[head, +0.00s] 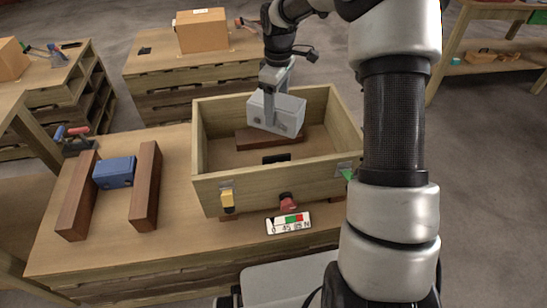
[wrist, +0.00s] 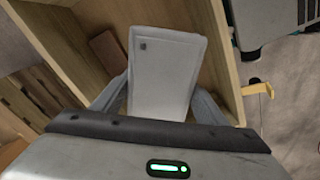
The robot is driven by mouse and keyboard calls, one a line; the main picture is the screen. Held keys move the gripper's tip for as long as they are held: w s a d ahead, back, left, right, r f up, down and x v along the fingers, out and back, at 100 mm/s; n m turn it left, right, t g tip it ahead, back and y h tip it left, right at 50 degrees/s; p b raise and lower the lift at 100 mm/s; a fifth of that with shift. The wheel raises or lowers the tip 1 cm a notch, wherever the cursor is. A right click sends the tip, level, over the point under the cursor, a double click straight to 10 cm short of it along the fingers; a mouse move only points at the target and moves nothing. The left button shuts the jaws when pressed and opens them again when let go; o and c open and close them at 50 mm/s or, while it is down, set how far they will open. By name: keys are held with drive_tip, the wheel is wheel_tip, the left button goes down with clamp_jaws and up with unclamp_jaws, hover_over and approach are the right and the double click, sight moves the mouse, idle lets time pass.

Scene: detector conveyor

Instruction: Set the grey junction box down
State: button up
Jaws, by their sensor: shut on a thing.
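The grey junction box (head: 284,112) is in my gripper (head: 276,104), over the inside of the open wooden crate (head: 250,189). In the head view it appears over or on a dark red-brown block (head: 258,141) inside the crate. I cannot tell whether it touches the block. In the wrist view the grey junction box (wrist: 163,75) shows its flat face between the two fingers of my gripper (wrist: 160,98), which are shut on it. Part of the block (wrist: 106,48) shows beside it there.
A blue box (head: 115,173) sits between two brown wooden bars (head: 79,197) (head: 146,186) left of the crate. A cardboard box (head: 202,31) stands behind.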

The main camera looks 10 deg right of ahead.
drive_tip(key=w+f+n+b, duration=0.1)
drive_tip(key=w+f+n, duration=0.1)
drive_tip(key=f, duration=0.5)
drive_tip(key=w+f+n, duration=0.3)
drive_tip(key=f+n, duration=0.1)
drive_tip(key=f, duration=0.4)
drive_tip(key=shift+w+n+b, duration=0.25)
drive_tip(key=shift+n+b, duration=0.15)
drive_tip(key=shift+f, duration=0.1)
drive_tip(key=shift+f, duration=0.35)
drive_tip(key=shift+f+b, duration=0.25)
drive_tip(key=shift+b, duration=0.1)
drive_tip(key=o, duration=2.1)
drive_tip(key=shift+s+f, duration=0.1)
drive_tip(key=shift+c, duration=0.2)
